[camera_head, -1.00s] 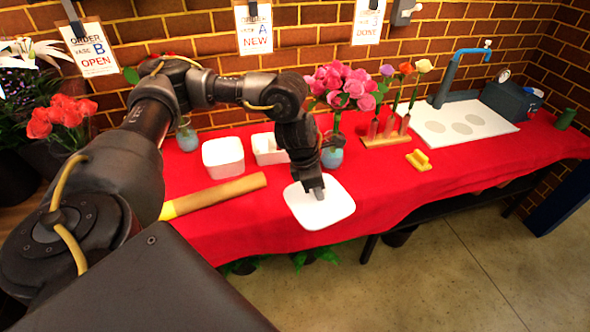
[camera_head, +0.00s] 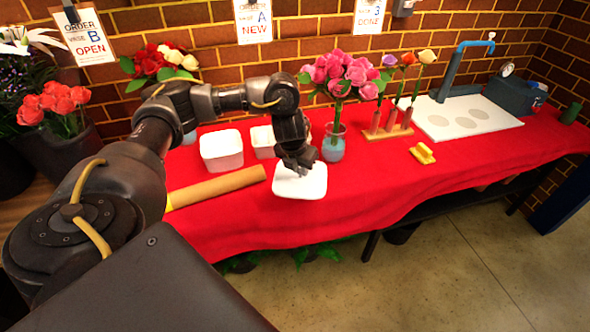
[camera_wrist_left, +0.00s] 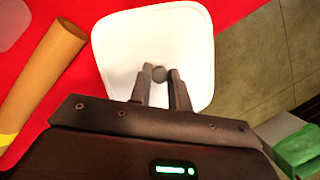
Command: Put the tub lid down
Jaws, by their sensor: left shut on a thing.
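The white tub lid (camera_head: 303,184) is a rounded square near the front of the red table, to the right of the cardboard tube. It fills the upper middle of the left wrist view (camera_wrist_left: 125,35). My left gripper (camera_head: 299,165) is over the lid. In the left wrist view its fingers (camera_wrist_left: 159,75) are closed around a small grey knob at the lid's middle. The lid looks flat and at or just above the cloth; I cannot tell whether it touches. White tubs stand behind it, one on the left (camera_head: 221,150) and one partly hidden (camera_head: 263,140). My right gripper is not in view.
A cardboard tube (camera_head: 218,187) lies left of the lid. A glass vase (camera_head: 333,146) with pink flowers stands close behind right. A yellow block (camera_head: 422,153) and a wooden stand (camera_head: 388,133) with single flowers are farther right. Red cloth (camera_head: 375,195) right of the lid is clear.

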